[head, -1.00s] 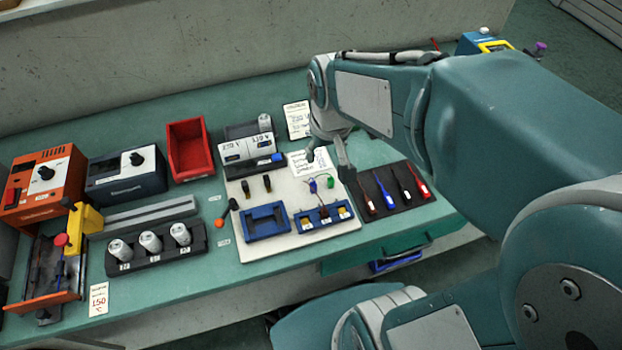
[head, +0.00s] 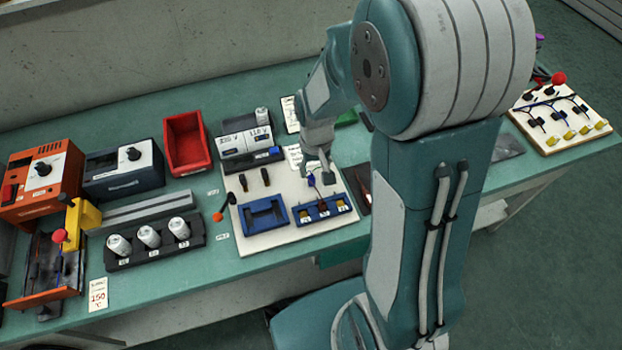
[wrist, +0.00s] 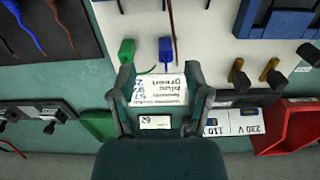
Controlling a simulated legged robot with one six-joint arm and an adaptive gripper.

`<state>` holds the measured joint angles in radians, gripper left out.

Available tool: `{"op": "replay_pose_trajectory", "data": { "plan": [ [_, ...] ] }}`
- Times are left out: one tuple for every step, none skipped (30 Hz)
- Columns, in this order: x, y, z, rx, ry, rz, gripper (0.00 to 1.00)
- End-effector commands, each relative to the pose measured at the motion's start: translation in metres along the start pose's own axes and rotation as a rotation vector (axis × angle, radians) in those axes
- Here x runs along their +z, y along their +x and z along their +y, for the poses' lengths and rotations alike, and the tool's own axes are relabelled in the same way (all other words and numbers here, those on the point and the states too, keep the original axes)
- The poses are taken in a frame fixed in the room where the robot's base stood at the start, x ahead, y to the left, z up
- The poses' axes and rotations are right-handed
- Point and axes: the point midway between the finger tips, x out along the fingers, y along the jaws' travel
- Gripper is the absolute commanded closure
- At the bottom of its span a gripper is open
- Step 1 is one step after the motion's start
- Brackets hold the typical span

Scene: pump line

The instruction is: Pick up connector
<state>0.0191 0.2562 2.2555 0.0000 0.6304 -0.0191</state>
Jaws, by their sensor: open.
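A blue connector (wrist: 166,49) and a green connector (wrist: 127,51) lie side by side on the white board (wrist: 207,32) in the wrist view. The blue connector also shows in the head view (head: 311,180); the green one is hidden there behind my arm. My gripper (wrist: 160,72) is open and empty, its two fingers spread over the printed card (wrist: 158,90) beside the connectors. The blue connector lines up with the gap between the fingers, and the green one is in front of the left finger. In the head view my gripper (head: 318,165) hangs above the board.
A blue frame (head: 265,216) and a blue holder with several slots (head: 320,209) sit on the board. A 110/230 V box (head: 246,142) and a red bin (head: 187,143) stand behind. White cylinders (head: 149,236) stand in a rack at left.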

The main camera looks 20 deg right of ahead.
Motion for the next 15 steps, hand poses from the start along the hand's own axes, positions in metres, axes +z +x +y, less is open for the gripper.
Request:
{"op": "replay_pose_trajectory", "data": {
  "plan": [
    [-0.001,0.005,-0.001,0.000,-0.001,-0.002,0.37],
    [-0.002,0.009,-0.002,0.000,-0.001,-0.003,0.37],
    [-0.004,0.014,-0.003,0.000,-0.002,-0.004,0.37],
    [-0.006,0.018,-0.004,0.000,-0.002,-0.003,0.37],
    [-0.007,0.023,-0.005,0.000,-0.001,-0.004,0.37],
    [-0.009,0.028,-0.007,0.000,-0.001,-0.003,0.37],
    [-0.010,0.033,-0.007,0.000,0.000,-0.003,0.37],
    [-0.009,0.037,-0.007,0.000,0.000,-0.004,0.37],
    [-0.009,0.041,-0.007,0.000,0.000,-0.003,0.37],
    [-0.009,0.044,-0.007,0.000,0.000,-0.003,0.37],
    [-0.009,0.046,-0.007,0.000,0.000,-0.002,0.37],
    [-0.009,0.048,-0.007,0.000,0.000,-0.001,0.37],
    [-0.009,0.049,-0.007,0.000,0.000,0.000,0.37],
    [-0.010,0.049,-0.007,0.000,0.000,0.001,0.37],
    [-0.010,0.049,-0.007,0.000,0.000,0.001,0.37]
  ]
}}
